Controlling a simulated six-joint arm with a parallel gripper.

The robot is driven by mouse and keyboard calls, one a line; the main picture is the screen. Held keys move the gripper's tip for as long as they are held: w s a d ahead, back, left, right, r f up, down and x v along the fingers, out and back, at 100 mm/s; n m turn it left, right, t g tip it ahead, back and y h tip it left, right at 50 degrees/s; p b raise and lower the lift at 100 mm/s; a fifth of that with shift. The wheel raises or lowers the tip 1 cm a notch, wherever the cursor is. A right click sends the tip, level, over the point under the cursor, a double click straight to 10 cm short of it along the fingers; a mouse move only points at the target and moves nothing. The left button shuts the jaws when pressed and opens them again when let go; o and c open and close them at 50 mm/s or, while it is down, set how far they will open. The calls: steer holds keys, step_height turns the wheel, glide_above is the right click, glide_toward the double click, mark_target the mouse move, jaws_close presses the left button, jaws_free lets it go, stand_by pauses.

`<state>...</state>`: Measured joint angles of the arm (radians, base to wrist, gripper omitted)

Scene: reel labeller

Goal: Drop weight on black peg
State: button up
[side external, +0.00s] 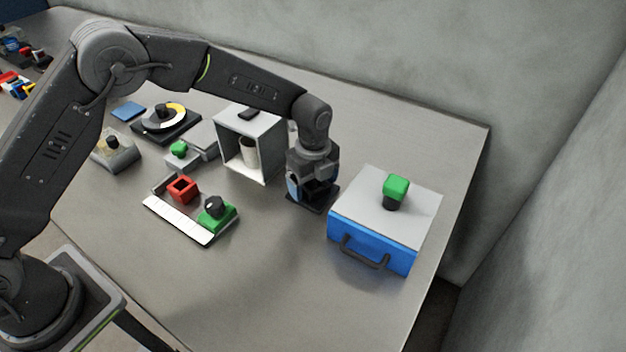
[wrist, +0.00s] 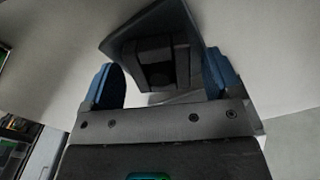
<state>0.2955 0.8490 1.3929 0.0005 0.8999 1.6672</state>
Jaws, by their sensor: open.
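My gripper (side external: 309,193) is open, pointing down just right of the white open-fronted box. In the wrist view its two blue fingers stand apart, with the gap between them (wrist: 163,66). A dark panel with a black block-like part (wrist: 156,72) shows between and beyond the fingers. A black flat piece (side external: 327,201) shows low beside the gripper; contact is unclear. A green block (side external: 396,187) sits on a short black cylinder (side external: 393,203) atop the blue-fronted box. A black knob (side external: 214,206) sits on a green block (side external: 222,221). I cannot tell which thing is the weight or the peg.
The blue-fronted box (side external: 347,234) with a black handle stands right of my gripper. The white open-fronted box (side external: 269,171) holds a pale cylinder (side external: 249,152). A red square ring (side external: 182,189) and a white strip (side external: 178,221) lie left. The table's front middle is clear.

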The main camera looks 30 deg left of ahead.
step_height(320, 180, up, 12)
steer(key=shift+r, duration=0.2)
stand_by(0.4)
steer(key=shift+r, duration=0.1)
steer(key=s+a+r+n+t, duration=0.3)
steer(key=s+a+r+n, duration=0.65)
steer(key=s+r, duration=0.2)
steer(key=s+a+n+t, duration=0.1)
steer(key=s+a+n, duration=0.1)
steer(key=s+n, duration=0.4)
steer(key=s+a+f+n+t, duration=0.1)
steer(key=s+a+n, duration=0.2)
steer(key=s+n, duration=0.4)
steer(key=s, duration=0.4)
steer(key=shift+a+t, duration=0.3)
steer(key=shift+a, duration=0.05)
steer(key=shift+s, duration=0.1)
